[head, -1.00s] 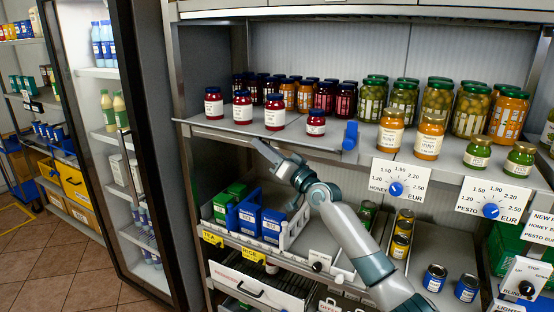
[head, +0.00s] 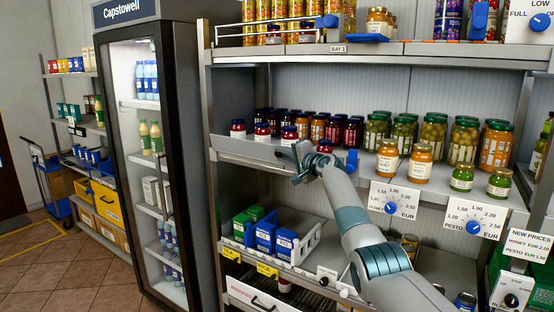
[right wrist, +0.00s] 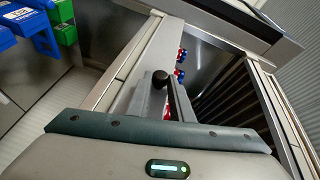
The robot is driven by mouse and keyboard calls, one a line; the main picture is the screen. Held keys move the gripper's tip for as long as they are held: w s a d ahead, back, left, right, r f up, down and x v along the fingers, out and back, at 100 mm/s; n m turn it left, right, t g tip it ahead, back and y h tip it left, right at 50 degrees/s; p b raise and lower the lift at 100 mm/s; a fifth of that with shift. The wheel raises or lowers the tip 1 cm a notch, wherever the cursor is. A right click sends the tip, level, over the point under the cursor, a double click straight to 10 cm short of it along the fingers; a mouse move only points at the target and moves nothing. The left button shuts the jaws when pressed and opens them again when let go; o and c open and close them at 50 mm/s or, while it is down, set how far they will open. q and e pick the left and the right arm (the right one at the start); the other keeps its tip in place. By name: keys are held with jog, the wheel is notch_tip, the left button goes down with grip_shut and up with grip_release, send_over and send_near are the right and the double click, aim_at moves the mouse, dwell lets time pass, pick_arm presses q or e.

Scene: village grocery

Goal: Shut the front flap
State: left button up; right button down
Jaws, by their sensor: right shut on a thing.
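The front flap (head: 250,148) is a long grey panel along the front of the middle shelf, at the left. It stands partly raised and hides the lower parts of the front red jars (head: 261,131). My right gripper (head: 299,153) is at the flap's right end and is shut on it. In the right wrist view a black knob (right wrist: 160,79) shows at the fingers (right wrist: 162,98); the exact contact is hard to see. A blue catch (head: 351,162) sits at the shelf edge just right of my gripper. My left gripper is out of view.
Honey and pesto jars (head: 420,163) stand close to the right of my arm. A fridge (head: 157,160) stands at the left.

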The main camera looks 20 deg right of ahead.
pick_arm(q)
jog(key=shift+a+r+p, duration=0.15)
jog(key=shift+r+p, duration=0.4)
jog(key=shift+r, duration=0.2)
pick_arm(e)
jog(key=shift+w+d+r+m+g, duration=0.35)
jog(key=shift+d+r+m+g, duration=0.05)
jog(key=shift+m, duration=0.5)
jog(key=c, duration=1.9)
grip_release()
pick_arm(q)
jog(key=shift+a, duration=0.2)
pick_arm(e)
jog(key=o, duration=0.3)
jog(key=shift+f, duration=0.1)
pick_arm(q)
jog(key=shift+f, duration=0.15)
pick_arm(e)
jog(key=shift+o, duration=0.2)
jog(key=shift+s+d, duration=0.2)
pick_arm(q)
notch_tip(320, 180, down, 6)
jog(key=b, duration=0.6)
pick_arm(e)
jog(key=v, duration=1.7)
